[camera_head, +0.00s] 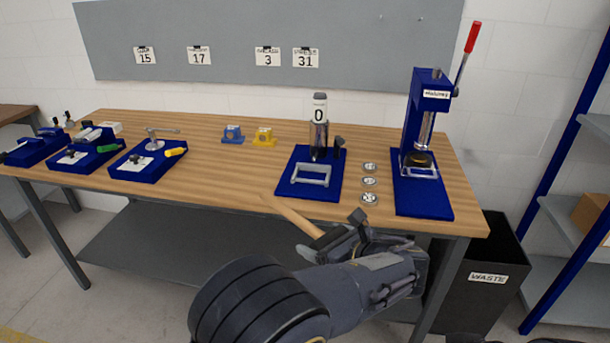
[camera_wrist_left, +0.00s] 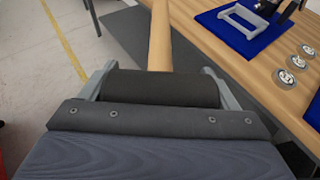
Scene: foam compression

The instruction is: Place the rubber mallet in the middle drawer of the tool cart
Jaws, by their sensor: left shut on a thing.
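The rubber mallet has a pale wooden handle (camera_head: 292,214) and a black cylindrical head. My left gripper (camera_head: 335,240) is shut on the head, at the front edge of the workbench. In the left wrist view the black head (camera_wrist_left: 162,88) lies between the two grey fingers (camera_wrist_left: 160,90), and the handle (camera_wrist_left: 160,36) points away from the gripper. In the head view the handle points up and left, overlapping the bench's front edge; I cannot tell whether it touches the bench. The tool cart and its drawers are not in view. My right gripper is not in view.
The wooden workbench (camera_head: 235,180) carries blue tool trays (camera_head: 147,160), a gauge stand on a blue mat (camera_head: 310,190), several small metal discs (camera_head: 369,181) and a press with a red handle (camera_head: 427,110). A dark waste bin (camera_head: 487,280) and blue-framed shelves (camera_head: 570,170) stand at right.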

